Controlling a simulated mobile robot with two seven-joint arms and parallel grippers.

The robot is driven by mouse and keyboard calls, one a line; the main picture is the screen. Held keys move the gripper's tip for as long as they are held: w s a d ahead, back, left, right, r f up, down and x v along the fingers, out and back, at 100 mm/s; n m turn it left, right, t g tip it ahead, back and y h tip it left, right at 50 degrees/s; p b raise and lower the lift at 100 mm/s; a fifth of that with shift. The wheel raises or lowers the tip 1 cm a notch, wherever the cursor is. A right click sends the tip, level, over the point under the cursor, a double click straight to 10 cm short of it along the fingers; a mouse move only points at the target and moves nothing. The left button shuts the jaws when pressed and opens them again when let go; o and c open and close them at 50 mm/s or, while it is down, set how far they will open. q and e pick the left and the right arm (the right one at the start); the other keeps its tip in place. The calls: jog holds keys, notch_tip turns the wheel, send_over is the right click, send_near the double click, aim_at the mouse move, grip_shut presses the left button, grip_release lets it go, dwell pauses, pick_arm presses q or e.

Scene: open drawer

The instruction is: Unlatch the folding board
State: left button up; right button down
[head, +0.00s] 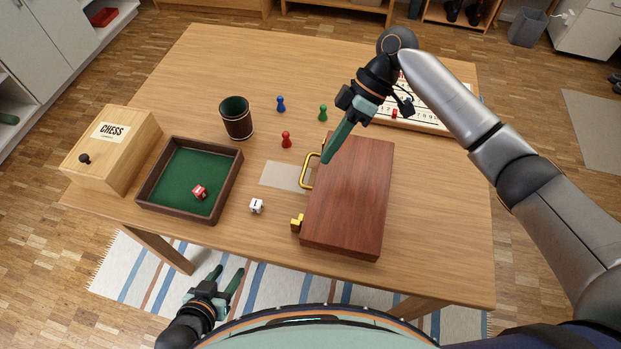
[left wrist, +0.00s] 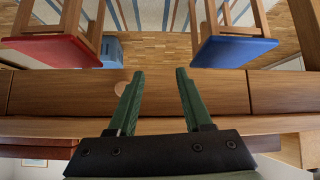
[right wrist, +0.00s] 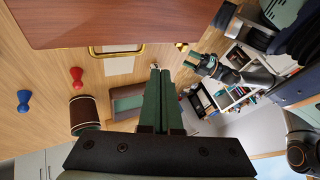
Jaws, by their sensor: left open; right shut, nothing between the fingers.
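The folding board (head: 352,200) is a closed, reddish-brown wooden case lying flat on the table. A brass handle (head: 306,172) sits on its left side, and a brass latch (head: 297,223) shows near its front left corner. The board (right wrist: 120,22), handle (right wrist: 118,52) and a small brass piece (right wrist: 181,45) also show in the right wrist view. My right gripper (head: 327,159) is shut and empty above the board's back left corner, hiding that part of its edge. My left gripper (head: 229,275) is open and empty, off the table's front edge; its fingers also show in the left wrist view (left wrist: 182,75).
Left of the board are a white die (head: 256,206), red pawn (head: 286,140), green pawn (head: 323,112), and blue pawn (head: 280,104). A dice cup (head: 236,120), green-lined tray (head: 240,160) and chess box (head: 120,150) stand farther left. A white game board (head: 440,125) lies behind.

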aim_at(297, 223)
jog(key=x, duration=1)
jog(key=s, duration=0.1)
jog(key=s+p, duration=0.1)
jog(key=s+a, duration=0.1)
jog(key=shift+r, duration=0.3)
jog(key=shift+s+f, duration=0.1)
jog(key=shift+s, duration=0.2)
